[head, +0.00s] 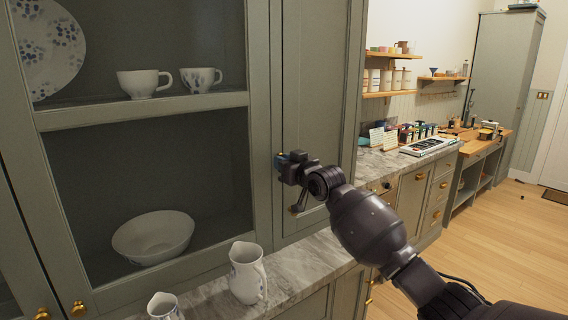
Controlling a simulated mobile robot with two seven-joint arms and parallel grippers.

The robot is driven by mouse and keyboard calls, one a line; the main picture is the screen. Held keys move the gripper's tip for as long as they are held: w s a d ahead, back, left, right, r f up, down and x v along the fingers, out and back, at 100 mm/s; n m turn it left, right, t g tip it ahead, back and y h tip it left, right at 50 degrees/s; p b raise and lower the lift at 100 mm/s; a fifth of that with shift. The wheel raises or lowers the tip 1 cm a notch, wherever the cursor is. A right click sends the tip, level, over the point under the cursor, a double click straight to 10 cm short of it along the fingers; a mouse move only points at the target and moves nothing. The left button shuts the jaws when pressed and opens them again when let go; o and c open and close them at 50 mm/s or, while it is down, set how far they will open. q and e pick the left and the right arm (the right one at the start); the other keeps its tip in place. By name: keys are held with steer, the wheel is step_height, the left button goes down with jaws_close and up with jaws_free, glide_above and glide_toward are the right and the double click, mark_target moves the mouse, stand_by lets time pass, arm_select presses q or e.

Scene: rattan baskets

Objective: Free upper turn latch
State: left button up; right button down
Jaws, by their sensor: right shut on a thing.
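My right gripper (284,161) reaches in from the lower right to the front of the grey-green cabinet, at the edge of the narrow panel door (318,95). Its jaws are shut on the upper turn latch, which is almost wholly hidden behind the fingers. I cannot tell which way the latch is turned. My left gripper is not in view.
Open shelves to the left hold cups (144,83), a plate (47,48) and a white bowl (153,237). The wooden floor (480,240) at right is clear.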

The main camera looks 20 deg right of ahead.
stand_by(0.3)
steer(key=c, duration=1.1)
jaws_free()
steer(key=shift+s, duration=0.1)
steer(key=v, duration=1)
steer(key=shift+s+d, duration=0.15)
steer(key=shift+s, duration=0.15)
steer(key=shift+r, duration=0.15)
